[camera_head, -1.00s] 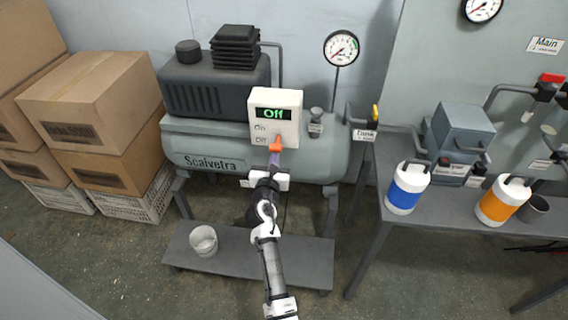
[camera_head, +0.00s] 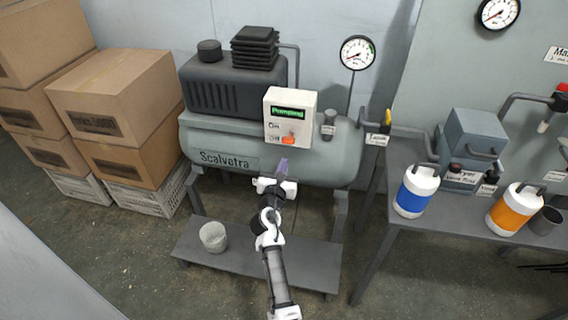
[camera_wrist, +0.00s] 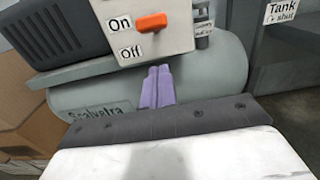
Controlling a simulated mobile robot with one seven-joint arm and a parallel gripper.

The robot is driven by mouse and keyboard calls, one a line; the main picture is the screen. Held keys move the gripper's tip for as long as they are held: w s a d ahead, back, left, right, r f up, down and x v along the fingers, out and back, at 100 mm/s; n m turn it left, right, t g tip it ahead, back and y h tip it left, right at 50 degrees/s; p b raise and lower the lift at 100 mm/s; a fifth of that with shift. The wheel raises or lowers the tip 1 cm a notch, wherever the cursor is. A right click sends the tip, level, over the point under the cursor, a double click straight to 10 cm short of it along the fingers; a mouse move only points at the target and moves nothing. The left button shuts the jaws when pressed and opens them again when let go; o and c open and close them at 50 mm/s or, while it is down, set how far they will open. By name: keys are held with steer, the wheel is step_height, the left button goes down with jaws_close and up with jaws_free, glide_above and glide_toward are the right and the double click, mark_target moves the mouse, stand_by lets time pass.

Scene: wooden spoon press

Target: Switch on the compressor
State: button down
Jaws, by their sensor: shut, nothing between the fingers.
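The compressor (camera_head: 335,160) is a grey-green tank marked Scalvetra with a black motor housing (camera_head: 225,95) on top. Its white control box (camera_head: 306,103) has a green display (camera_head: 287,113) that reads "Pumping". The orange switch lever (camera_head: 289,140) sticks out of the box. In the wrist view the lever (camera_wrist: 152,22) lies level with the "On" label (camera_wrist: 120,22), above the "Off" label (camera_wrist: 130,52). My gripper (camera_head: 283,162) is shut and empty, with its lavender fingers (camera_wrist: 156,85) just below the box and apart from the lever.
A pressure gauge (camera_head: 357,52) stands behind the tank, and a Tank valve (camera_head: 386,122) is at its right end. Cardboard boxes (camera_head: 112,92) are stacked at left. A bench at right holds a blue canister (camera_head: 416,190) and an orange one (camera_head: 514,208).

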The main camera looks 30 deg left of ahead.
steer(key=s+d+r, duration=0.1)
steer(key=s+r, duration=0.3)
steer(key=s, duration=0.1)
steer(key=shift+s+d+r+p, duration=0.25)
steer(key=shift+d+r+p, duration=0.05)
steer(key=shift+d+r, duration=0.1)
